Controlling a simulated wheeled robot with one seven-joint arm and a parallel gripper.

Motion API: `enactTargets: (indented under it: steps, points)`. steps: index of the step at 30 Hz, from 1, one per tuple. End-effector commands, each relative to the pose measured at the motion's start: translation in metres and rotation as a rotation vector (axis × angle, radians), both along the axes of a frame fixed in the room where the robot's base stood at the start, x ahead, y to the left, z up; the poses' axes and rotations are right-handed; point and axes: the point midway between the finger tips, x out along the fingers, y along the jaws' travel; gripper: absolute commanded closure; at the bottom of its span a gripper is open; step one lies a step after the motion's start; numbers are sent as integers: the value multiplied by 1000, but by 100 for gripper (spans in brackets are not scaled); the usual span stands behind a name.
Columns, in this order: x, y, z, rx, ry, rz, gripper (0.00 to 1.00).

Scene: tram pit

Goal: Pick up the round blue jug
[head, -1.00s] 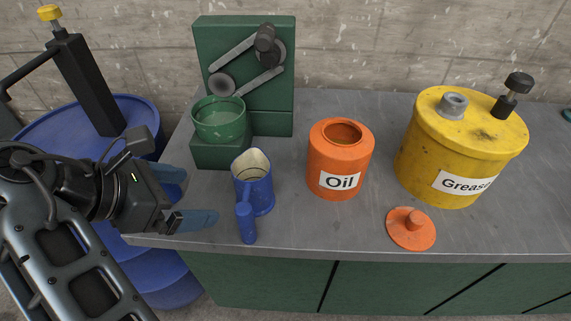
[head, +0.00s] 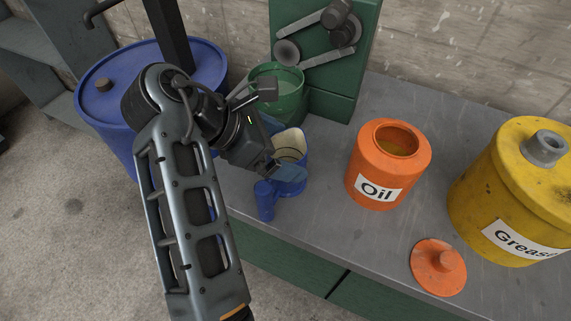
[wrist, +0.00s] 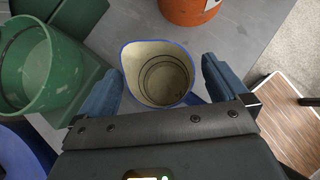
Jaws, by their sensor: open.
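The round blue jug (head: 294,183) stands upright on the grey bench near its left end, with its open mouth up and its handle toward the front edge. In the wrist view, the jug (wrist: 160,75) shows its pale inside and blue rim between my two blue fingers. My gripper (head: 283,150) is open at the jug, with one finger on each side of its mouth. In the wrist view, my gripper (wrist: 162,76) has not closed on it. In the head view, my wrist and near finger hide part of the jug.
A green pot (head: 282,88) stands close behind the jug at a green stand (head: 330,105). An orange oil can (head: 385,172) is to the right, with its orange lid (head: 438,266) in front. A yellow grease drum (head: 500,190) stands farther right. A blue barrel (head: 110,112) is left of the bench.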

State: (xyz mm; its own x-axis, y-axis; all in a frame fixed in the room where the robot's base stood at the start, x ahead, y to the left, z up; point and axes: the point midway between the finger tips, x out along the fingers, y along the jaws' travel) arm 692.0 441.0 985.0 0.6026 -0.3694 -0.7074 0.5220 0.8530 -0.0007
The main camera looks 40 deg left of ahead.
Motion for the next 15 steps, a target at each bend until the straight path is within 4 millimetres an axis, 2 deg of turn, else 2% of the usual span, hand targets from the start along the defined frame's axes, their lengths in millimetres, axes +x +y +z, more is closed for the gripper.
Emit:
enactTargets:
  steps: [6, 13, 15]
  points:
    - [13, -8, -15, 0, 0, 0, 0]
    - [14, -9, -16, 1, -1, 0, 0]
    - [14, -9, -16, 1, -1, 0, 6]
